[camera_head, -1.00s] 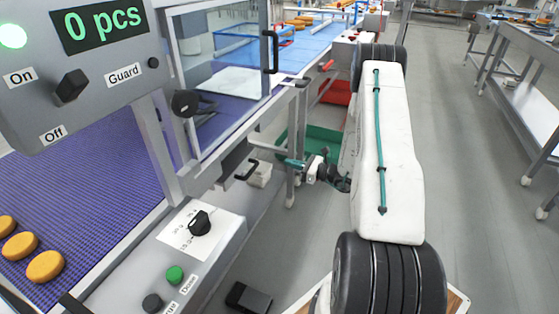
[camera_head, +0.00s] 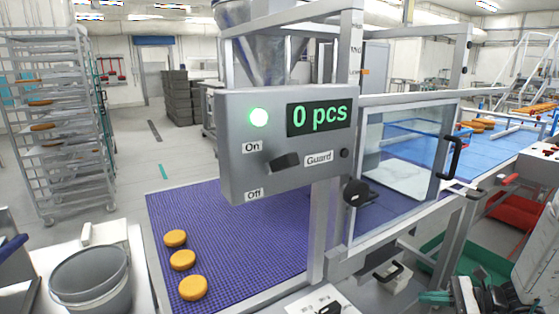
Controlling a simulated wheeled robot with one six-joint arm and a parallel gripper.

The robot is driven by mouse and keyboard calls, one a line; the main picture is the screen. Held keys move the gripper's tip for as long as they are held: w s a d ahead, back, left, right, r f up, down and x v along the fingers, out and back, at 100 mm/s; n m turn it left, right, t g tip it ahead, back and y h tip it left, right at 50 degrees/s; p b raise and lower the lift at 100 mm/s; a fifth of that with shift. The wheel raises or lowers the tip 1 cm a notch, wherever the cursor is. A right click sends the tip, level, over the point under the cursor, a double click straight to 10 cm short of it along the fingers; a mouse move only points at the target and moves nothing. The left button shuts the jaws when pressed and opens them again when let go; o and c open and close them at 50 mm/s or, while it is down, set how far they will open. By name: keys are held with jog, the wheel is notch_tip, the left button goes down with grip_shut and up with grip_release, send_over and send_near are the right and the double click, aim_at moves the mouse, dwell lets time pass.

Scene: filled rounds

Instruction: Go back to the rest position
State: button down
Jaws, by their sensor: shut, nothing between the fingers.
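My gripper (camera_head: 430,298) shows at the lower right, its teal fingers together with nothing between them. It is low beside the machine frame, in front of the green crate (camera_head: 460,250). Part of my white arm shows at the right edge; the rest of the arm is outside the view.
A grey control box (camera_head: 230,180) has a lit green lamp and reads "0 pcs". Behind the gripper stands a guarded conveyor with a clear guard (camera_head: 400,150). Rounds (camera_head: 182,260) lie on the purple belt (camera_head: 255,235). A grey bucket (camera_head: 90,280) is at lower left; a tray rack stands behind.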

jog(key=s+a+r+n+g+h, duration=0.2)
jog(key=s+a+r+n+h, duration=0.4)
jog(key=r, duration=0.7)
jog(key=s+a+r+n+g+h, duration=0.3)
jog(key=s+a+r+n+h, duration=0.4)
jog(key=s+a+r+n, duration=0.4)
jog(key=s+r+n, duration=0.3)
jog(key=s+n, duration=0.1)
jog(key=s, duration=0.2)
jog(key=shift+s+h, duration=0.25)
jog(key=shift+h, duration=0.05)
jog(key=shift+r, duration=0.1)
